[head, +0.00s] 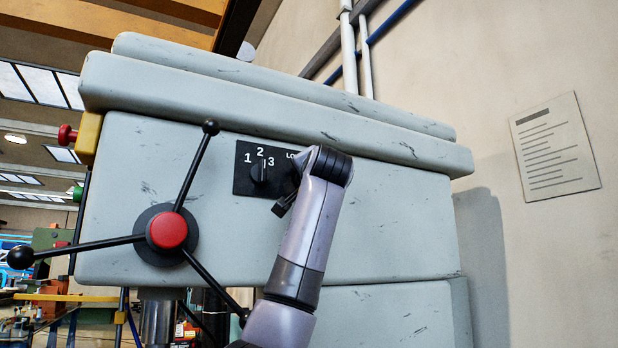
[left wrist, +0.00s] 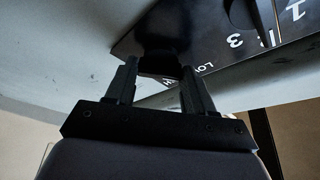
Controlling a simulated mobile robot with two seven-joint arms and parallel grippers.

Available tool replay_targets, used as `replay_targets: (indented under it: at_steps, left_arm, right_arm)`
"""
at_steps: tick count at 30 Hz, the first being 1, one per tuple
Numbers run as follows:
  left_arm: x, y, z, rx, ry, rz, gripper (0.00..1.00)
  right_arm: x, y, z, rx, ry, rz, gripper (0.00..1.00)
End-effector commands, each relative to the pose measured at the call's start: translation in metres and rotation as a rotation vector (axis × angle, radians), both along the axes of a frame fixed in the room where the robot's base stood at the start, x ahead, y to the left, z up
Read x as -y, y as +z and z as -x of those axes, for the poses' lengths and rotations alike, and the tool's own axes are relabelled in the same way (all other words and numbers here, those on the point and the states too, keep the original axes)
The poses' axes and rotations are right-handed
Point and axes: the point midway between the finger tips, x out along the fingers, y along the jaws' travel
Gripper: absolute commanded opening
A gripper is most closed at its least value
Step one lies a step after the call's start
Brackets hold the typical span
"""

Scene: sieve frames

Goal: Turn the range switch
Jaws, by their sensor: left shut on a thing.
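A black panel (head: 243,180) on the grey machine head carries a switch marked 1, 2, 3 and, to its right, lettering starting "LO". My left arm reaches up from below, and its wrist covers the right part of the panel in the head view. In the left wrist view the two dark fingers of my left gripper (left wrist: 160,70) stand at the "LO" end of the panel, shut on the dark range switch (left wrist: 158,61). The switch's outline blurs into shadow, and I cannot tell which way it points. My right gripper is not in view.
Left of the panel is a three-armed handle with a red hub (head: 167,230). The numbered switch (head: 259,174) sits close beside my gripper. Red (head: 67,134) and green (head: 77,194) buttons are at the left edge. A paper notice (head: 555,147) hangs on the right wall.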

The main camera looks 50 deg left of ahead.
Motion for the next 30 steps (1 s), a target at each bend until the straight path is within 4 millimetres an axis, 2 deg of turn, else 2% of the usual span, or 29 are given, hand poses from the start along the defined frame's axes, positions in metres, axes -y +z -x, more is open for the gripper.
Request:
replay_targets:
  at_steps: [8,9,11,21,30]
  left_arm:
    - [0.000,-0.002,-0.001,-0.001,-0.001,0.005,0.23]
    - [0.000,-0.002,-0.001,-0.001,-0.001,0.005,0.63]
    - [0.000,-0.001,-0.001,0.000,-0.001,0.004,0.79]
    - [0.003,-0.002,0.001,0.000,-0.002,0.001,0.79]
    - [0.039,-0.015,0.026,0.002,-0.003,0.000,0.79]
  right_arm:
    - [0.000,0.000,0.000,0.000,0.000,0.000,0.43]
    - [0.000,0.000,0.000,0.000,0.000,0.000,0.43]
    - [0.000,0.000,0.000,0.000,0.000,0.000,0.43]
    - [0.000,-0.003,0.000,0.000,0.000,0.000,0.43]
    - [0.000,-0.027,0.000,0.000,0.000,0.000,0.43]
